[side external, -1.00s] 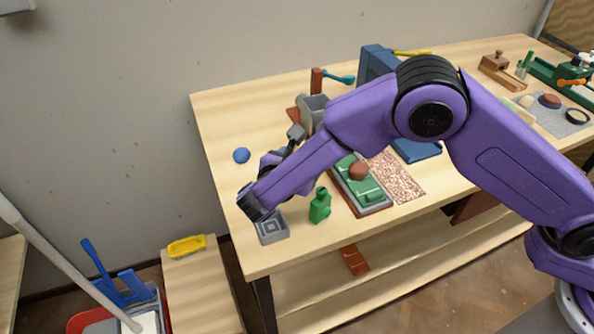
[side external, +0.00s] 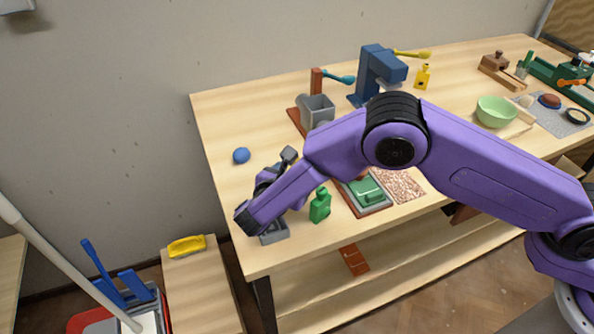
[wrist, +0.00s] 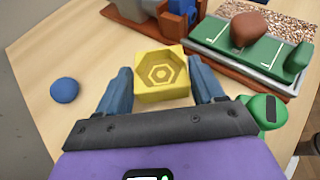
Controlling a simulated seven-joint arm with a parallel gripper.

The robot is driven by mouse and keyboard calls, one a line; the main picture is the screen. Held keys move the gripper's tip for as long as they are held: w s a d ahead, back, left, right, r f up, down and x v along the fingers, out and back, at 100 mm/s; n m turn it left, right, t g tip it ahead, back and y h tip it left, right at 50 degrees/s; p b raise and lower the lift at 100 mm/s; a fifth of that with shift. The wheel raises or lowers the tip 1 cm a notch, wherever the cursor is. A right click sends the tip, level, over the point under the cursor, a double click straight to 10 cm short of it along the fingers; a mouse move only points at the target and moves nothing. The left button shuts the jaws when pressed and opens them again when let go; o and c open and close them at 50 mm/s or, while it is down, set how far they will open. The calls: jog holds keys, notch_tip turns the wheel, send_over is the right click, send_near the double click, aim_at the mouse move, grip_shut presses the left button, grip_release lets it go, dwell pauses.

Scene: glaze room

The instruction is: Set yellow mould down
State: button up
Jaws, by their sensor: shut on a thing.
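The yellow mould (wrist: 162,84) is a square block with a hexagonal hollow in its top. In the wrist view it sits between the two blue fingers of my gripper (wrist: 163,82), which is shut on it. In the side external view my arm hides the mould and the fingertips. I cannot tell whether the mould's underside touches the table.
A blue ball (side external: 241,155) lies to the left. A green bottle (side external: 320,206) stands close on the right, beside a grey-edged tray (wrist: 240,65) with green pieces and a brown lump (wrist: 247,30). A grey hopper (side external: 317,110) is behind. Bare table surrounds the ball.

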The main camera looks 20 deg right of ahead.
jog(key=shift+f, duration=0.45)
jog(key=o, duration=0.8)
jog(key=shift+r, duration=0.65)
jog(key=v, duration=1.2)
jog(key=shift+d+r, duration=0.1)
